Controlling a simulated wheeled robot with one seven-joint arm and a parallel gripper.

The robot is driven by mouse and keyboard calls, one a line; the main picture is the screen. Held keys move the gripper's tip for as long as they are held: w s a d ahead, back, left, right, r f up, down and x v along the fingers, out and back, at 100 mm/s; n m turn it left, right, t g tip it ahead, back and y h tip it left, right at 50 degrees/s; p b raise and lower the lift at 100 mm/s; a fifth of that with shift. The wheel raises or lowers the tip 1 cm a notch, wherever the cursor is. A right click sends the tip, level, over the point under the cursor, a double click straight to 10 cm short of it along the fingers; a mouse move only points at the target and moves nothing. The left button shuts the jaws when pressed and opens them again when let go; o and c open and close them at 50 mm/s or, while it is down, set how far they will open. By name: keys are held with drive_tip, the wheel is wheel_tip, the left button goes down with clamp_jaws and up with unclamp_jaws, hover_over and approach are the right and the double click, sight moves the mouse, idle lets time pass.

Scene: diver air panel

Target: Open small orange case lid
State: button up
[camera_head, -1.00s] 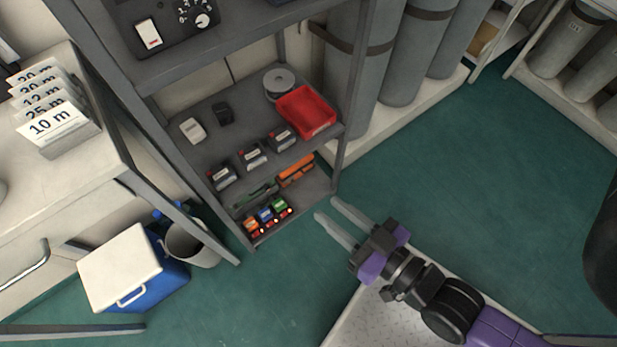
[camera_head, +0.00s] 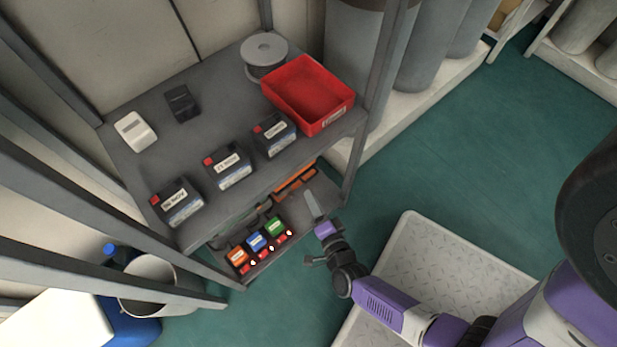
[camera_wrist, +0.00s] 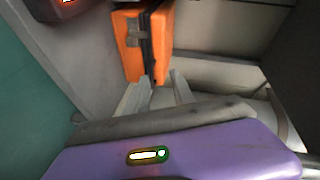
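The small orange case (camera_head: 295,180) is on the lower shelf, partly hidden under the edge of the shelf above. In the wrist view the orange case (camera_wrist: 129,48) is at the top centre, with a dark seam and a grey latch. Its lid looks shut. My gripper (camera_head: 309,200) reaches over the lower shelf from the right, beside the case. In the wrist view my gripper (camera_wrist: 162,76) is open, with a gap between the fingers. The fingertips are close to the case's near end; I cannot tell whether they touch it.
Orange, blue (camera_head: 256,242) and green units with red parts sit left of my gripper. The shelf above holds a red bin (camera_head: 310,92), a spool (camera_head: 264,55) and several small boxes. A rack post (camera_head: 358,165) stands right of the case. Green floor (camera_head: 450,180) is clear at right.

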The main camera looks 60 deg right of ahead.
drive_tip(key=shift+s+d+f+m+g, duration=0.2)
drive_tip(key=shift+s+f+m, duration=0.2)
drive_tip(key=shift+s+f, duration=0.1)
drive_tip(key=shift+s+d+f+m+g, duration=0.15)
drive_tip(key=shift+s+f+m+g, duration=0.05)
drive_tip(key=shift+s+f+m, duration=0.2)
drive_tip(key=shift+s+d+m+h, duration=0.1)
drive_tip(key=shift+d+m+h, duration=0.2)
drive_tip(key=shift+m+h, duration=0.15)
drive_tip(key=shift+m, duration=0.35)
drive_tip(key=shift+b+x, duration=1.25)
drive_tip(key=shift+x, duration=2.65)
drive_tip(key=shift+r, duration=0.15)
clamp_jaws()
